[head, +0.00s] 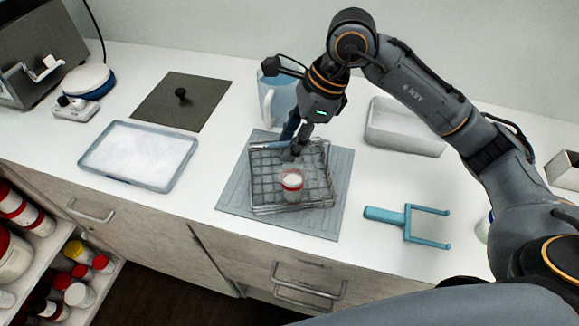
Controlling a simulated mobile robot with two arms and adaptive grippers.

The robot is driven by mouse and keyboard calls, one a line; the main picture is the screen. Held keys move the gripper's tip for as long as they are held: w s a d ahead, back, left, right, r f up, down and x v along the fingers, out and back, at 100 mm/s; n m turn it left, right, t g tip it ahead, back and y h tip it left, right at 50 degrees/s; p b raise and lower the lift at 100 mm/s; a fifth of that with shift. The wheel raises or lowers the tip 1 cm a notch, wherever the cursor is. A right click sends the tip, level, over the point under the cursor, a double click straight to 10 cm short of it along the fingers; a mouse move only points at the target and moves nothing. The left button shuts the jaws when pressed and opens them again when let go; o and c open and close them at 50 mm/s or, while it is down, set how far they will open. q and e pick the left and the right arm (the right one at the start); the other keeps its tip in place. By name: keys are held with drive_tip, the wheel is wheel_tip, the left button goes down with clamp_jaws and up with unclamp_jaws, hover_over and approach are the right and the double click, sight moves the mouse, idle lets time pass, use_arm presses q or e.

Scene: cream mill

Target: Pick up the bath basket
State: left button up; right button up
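The bath basket (259,186) is a wire basket on a grey mat (334,228) near the middle of the counter. A small jar (292,186) with a red band and pale contents stands in it. A light-blue bar (268,145) shows at the basket's back edge. My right gripper (291,153) points down over the back middle of the basket, close to this bar, behind the jar. Its fingertips are small and dark here, so I cannot tell whether they are open, shut or touching the basket. My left gripper is not in view.
A clear jug (278,98) stands right behind the basket. A white tub (403,132) and a blue two-pronged tool (410,220) lie to the right. A tray of white material (140,154) and a dark knobbed lid (182,102) lie to the left.

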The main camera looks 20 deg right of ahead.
drive_tip(key=shift+a+f, duration=0.1)
drive_tip(key=shift+f, duration=0.35)
drive_tip(key=shift+f+b, duration=0.2)
drive_tip(key=shift+b, duration=0.15)
clamp_jaws()
drive_tip(key=shift+r, duration=0.1)
